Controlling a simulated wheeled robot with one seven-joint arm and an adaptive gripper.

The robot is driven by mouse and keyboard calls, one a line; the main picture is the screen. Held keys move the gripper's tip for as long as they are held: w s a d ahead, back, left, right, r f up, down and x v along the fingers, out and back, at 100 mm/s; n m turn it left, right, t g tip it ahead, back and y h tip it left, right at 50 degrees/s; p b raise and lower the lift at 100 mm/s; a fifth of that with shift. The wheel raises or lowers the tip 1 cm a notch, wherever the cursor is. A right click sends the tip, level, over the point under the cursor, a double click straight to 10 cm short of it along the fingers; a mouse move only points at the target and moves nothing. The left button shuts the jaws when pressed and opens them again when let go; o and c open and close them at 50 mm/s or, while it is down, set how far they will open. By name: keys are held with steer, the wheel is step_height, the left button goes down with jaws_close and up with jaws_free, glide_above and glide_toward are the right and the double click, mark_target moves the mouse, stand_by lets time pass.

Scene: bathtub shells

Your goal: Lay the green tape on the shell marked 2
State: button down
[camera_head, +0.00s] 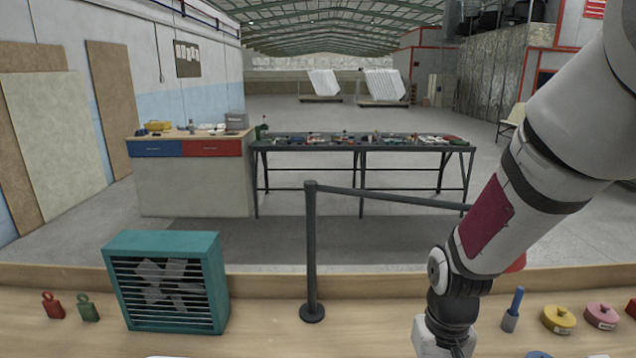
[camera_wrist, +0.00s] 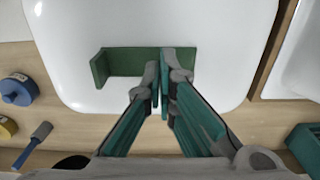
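In the wrist view a green channel-like piece (camera_wrist: 135,61) with a turned-up left end lies at or just above a white, glossy shell (camera_wrist: 75,25). I take it for the green tape. My gripper (camera_wrist: 163,75) reaches to the right part of this piece. Its fingers are close together with a narrow gap. I cannot tell whether they pinch the piece or only overlap it in the picture. No number shows on the shell. In the head view my gripper is below the frame.
A wooden bench (camera_head: 265,335) holds a teal fan box (camera_head: 165,285), a black post (camera_head: 311,250), red (camera_head: 52,306) and green (camera_head: 88,308) tags, and yellow (camera_head: 558,319) and pink (camera_head: 601,316) round pieces. Another white shell (camera_wrist: 300,60) lies right in the wrist view.

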steer(key=shift+f+b, duration=0.3)
steer(key=shift+f, duration=0.6)
stand_by(1.4)
steer(key=shift+r+p, duration=2.35)
steer(key=shift+r, duration=1.2)
steer(key=shift+r, duration=0.15)
steer(key=s+r+t, duration=0.2)
steer(key=s+r, duration=0.5)
steer(key=r, duration=0.3)
steer(key=s+r+t, duration=0.3)
steer(key=s+r, duration=0.5)
steer(key=r, duration=0.3)
steer(key=shift+r+t, duration=0.15)
steer(key=shift+t, duration=0.15)
